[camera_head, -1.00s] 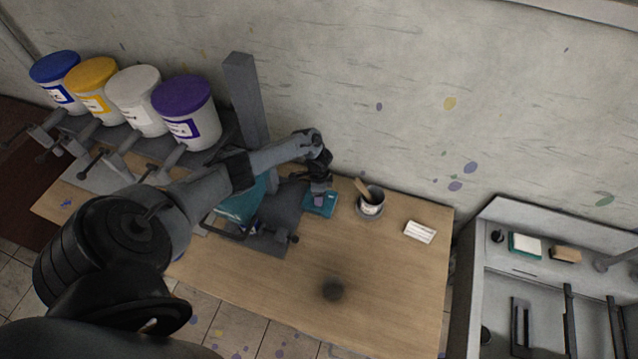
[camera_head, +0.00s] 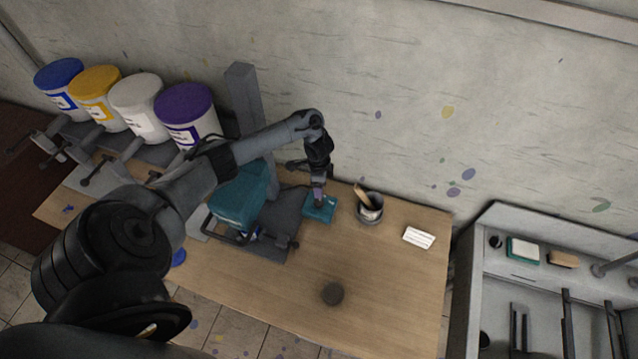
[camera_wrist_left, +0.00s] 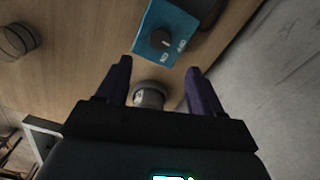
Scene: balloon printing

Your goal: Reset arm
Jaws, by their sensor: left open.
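My left gripper (camera_head: 318,196) is open and empty above a small teal box (camera_head: 326,212) on the wooden table. The arm reaches in from the left across the table. My right gripper is not in view.
Several lidded paint buckets (camera_head: 187,112) stand at the back left beside a grey post (camera_head: 246,98). A teal-topped machine (camera_head: 240,195) sits left of the teal box. A cup with a brush (camera_head: 370,212), a white card (camera_head: 419,238) and a dark disc (camera_head: 333,293) are on the table (camera_head: 390,275).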

